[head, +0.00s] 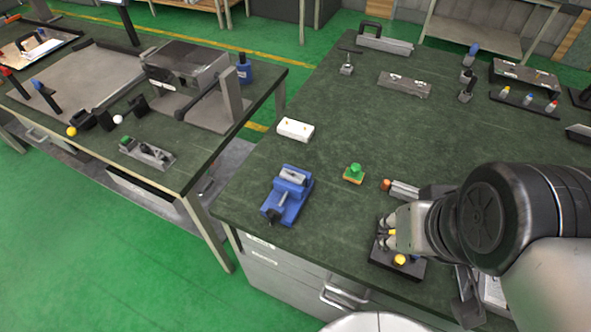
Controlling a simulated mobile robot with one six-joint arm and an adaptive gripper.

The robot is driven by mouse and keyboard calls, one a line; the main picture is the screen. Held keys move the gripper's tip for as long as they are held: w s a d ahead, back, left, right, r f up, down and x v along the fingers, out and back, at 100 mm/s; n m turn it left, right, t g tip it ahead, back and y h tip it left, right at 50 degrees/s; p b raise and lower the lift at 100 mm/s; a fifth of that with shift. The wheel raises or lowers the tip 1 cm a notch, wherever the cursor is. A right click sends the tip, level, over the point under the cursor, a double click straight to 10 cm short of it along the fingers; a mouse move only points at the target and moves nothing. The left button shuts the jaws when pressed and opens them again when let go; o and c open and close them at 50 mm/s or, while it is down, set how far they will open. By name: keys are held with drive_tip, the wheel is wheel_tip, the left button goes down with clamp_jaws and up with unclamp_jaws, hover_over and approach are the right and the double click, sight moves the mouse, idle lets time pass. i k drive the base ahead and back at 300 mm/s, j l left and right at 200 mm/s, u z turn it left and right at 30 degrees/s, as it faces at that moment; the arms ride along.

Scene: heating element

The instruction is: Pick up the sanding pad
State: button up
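A small green block with a knob on top and an orange-tan base, which looks like the sanding pad (353,173), sits on the dark green workbench (335,120). It is right of the blue vise. My gripper (386,233) is to the lower right of the pad, apart from it, over a black base (410,267) at the bench's front edge. Its two fingers show a narrow gap with a bit of yellow in it. I cannot tell whether they hold something. My arm hides part of the bench on the right.
The blue vise (287,195) and a white block (295,129) stand left of the pad. A tool with an orange-brown end (400,188) lies to its right. A yellow ball (400,259) sits on the black base. The bench behind the pad is clear.

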sight(353, 175)
drive_tip(key=i+j, duration=0.15)
drive_tip(key=j, duration=0.25)
drive_tip(key=i+j+z, duration=0.15)
drive_tip(key=j, duration=0.3)
drive_tip(key=i+j, duration=0.15)
drive_tip(key=j, duration=0.25)
drive_tip(key=i+j+z, duration=0.1)
drive_tip(key=j, duration=0.35)
